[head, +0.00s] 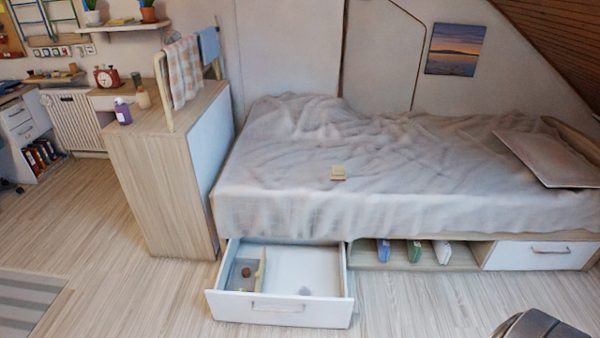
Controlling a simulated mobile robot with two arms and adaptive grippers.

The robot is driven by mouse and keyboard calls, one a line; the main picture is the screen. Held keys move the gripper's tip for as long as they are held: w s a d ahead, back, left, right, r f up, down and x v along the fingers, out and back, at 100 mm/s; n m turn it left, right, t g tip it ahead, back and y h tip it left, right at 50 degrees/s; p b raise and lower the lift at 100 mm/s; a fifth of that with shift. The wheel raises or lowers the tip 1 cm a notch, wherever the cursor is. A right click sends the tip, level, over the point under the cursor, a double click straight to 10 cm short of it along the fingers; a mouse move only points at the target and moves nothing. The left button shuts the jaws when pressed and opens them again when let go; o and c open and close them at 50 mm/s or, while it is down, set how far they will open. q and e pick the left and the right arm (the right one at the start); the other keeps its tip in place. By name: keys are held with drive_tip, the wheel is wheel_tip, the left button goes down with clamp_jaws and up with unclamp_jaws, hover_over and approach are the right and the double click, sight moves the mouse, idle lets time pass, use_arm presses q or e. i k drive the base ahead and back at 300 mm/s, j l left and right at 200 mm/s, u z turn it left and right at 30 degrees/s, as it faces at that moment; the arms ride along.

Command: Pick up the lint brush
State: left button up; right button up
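Neither is clear enough to name. Neither of my grippers is in view.
The bed (290,212) has a grey cover and a flat panel (545,157) at right. The drawer juts over the floor. A wooden cabinet (152,178) with a towel rack stands left. An open shelf (400,262) holds several packets. Floor in front is mostly clear.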

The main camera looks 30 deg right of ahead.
sight(339, 174)
drive_tip(key=i+l+u, duration=0.15)
drive_tip(key=l+u, duration=0.3)
drive_tip(key=l, duration=0.45)
drive_tip(key=l+u, duration=0.5)
drive_tip(key=l, duration=0.4)
